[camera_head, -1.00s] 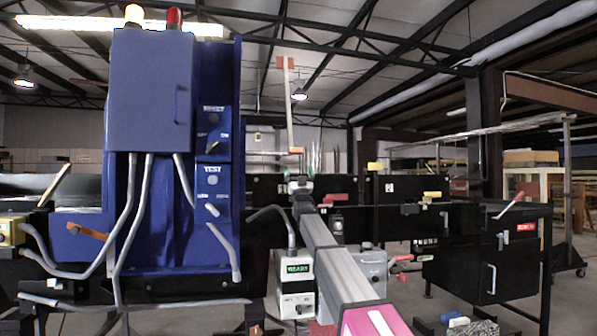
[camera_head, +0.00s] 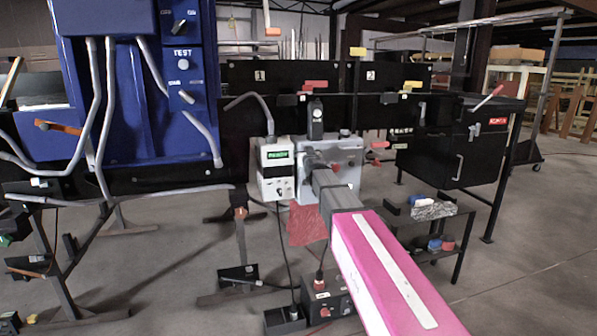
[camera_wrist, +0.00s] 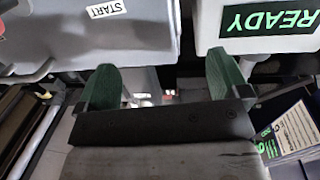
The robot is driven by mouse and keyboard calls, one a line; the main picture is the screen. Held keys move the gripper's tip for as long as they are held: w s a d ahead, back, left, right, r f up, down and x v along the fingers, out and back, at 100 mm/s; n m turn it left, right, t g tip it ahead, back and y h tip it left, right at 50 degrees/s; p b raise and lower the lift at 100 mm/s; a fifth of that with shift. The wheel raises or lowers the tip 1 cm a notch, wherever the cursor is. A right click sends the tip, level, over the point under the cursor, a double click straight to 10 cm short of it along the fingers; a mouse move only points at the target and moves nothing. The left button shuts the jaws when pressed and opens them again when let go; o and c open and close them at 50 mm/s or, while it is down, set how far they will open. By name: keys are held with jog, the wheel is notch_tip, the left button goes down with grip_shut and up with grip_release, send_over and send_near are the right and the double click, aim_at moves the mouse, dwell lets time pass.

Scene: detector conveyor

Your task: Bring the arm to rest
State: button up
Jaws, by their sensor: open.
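My gripper (camera_wrist: 165,82) is open in the wrist view, with two green fingertips spread apart and nothing visible between them. Dark metal of my gripper crosses the lower part of that view. In the head view my arm (camera_head: 385,265), with its pink link, reaches from the lower right toward a grey box (camera_head: 347,152). The arm's end covers part of this box, and the fingertips are hard to make out there. I cannot tell whether they touch it. A START label (camera_wrist: 105,9) shows on a grey surface at the wrist view's upper left.
A white box with a green READY display (camera_head: 277,155) stands left of the arm's end; the display also shows in the wrist view (camera_wrist: 268,20). A blue cabinet (camera_head: 130,90) stands at left. A black box (camera_head: 450,150) and a small shelf (camera_head: 462,215) stand at right. Open floor lies right.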

jog(key=s+d+f+g+h, duration=0.1)
jog(key=s+d+f+g, duration=0.2)
jog(key=f, duration=0.5)
jog(key=s+d+f+g, duration=0.2)
jog(key=s+d+f, duration=0.1)
jog(key=s+f, duration=0.3)
jog(key=s+d+f+g, duration=0.3)
jog(key=s+f, duration=0.4)
jog(key=s, duration=0.3)
jog(key=s+d+f+m+g+h, duration=0.1)
jog(key=s+d+f+g, duration=0.2)
jog(key=s+f+g, duration=0.2)
jog(key=s+d+f+g, duration=0.3)
jog(key=s+f, duration=0.8)
jog(key=s, duration=0.6)
jog(key=shift+d+f+m+g+h, duration=0.15)
jog(key=shift+d+m+g+h, duration=0.25)
jog(key=shift+g, duration=0.4)
jog(key=shift+s, duration=0.1)
